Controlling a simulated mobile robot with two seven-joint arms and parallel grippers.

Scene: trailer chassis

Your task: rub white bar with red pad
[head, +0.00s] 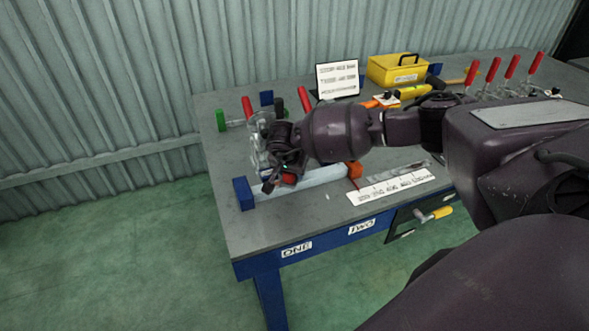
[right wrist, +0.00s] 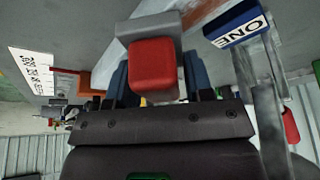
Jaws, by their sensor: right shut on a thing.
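The white bar (head: 322,175) lies on the grey table, between a blue block (head: 243,194) at its left end and an orange block (head: 355,170) at its right end. My right gripper (head: 284,174) is over the left part of the bar and hides some of it. It is shut on the red pad (head: 289,179), which shows large between the fingers in the right wrist view (right wrist: 153,66). I cannot tell whether the pad touches the bar. My left gripper is not in view.
A lettered white strip (head: 391,187) lies right of the bar. Behind are red-handled clamps (head: 471,73), a yellow toolbox (head: 397,69) and a sign (head: 337,80). A drawer (head: 420,219) with a yellow handle is at the front. The table's front left is clear.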

